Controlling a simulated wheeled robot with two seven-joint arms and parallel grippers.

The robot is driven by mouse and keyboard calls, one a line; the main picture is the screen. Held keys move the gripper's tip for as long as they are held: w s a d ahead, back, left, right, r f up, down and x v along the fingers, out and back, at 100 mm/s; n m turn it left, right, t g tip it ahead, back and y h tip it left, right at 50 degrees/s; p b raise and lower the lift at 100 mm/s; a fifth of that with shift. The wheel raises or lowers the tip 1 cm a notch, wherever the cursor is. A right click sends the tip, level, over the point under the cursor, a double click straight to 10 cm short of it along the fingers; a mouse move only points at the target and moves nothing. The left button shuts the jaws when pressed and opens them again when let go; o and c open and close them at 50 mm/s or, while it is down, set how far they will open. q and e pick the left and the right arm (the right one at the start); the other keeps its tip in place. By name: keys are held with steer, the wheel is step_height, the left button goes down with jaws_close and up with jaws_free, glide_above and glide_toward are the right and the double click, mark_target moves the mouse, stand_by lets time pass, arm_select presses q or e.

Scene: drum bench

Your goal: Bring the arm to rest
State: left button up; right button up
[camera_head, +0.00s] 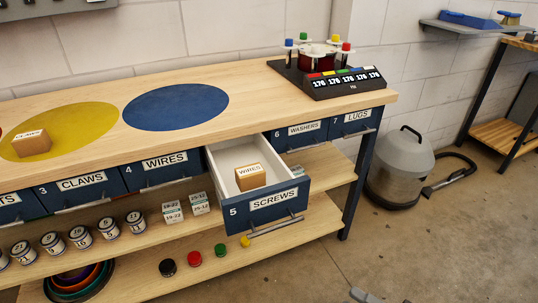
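Only a small grey piece (366,296) shows at the bottom edge, right of the middle. It looks like the tip of my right gripper, low and apart from the bench; too little shows to tell whether it is open or shut. My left gripper is not in view. The drawer labelled 5 SCREWS (268,210) is pulled out from the bench. A small brown box labelled WIRES (250,178) sits inside it.
The bench (245,112) has a yellow disc (85,122) bearing a brown box (31,144), a bare blue disc (175,106), and a black drum stand (325,78). Cans and cartons fill the shelf below. A grey vacuum (400,168) stands right. The floor in front is mostly clear.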

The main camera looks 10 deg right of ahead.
steer(key=w+a+m+g+h+p, duration=0.2)
steer(key=a+m+h, duration=0.6)
steer(key=m, duration=1.3)
steer(key=shift+a+r+g+p, duration=0.2)
steer(key=shift+a+g+p, duration=0.5)
steer(key=shift+g+p, duration=0.3)
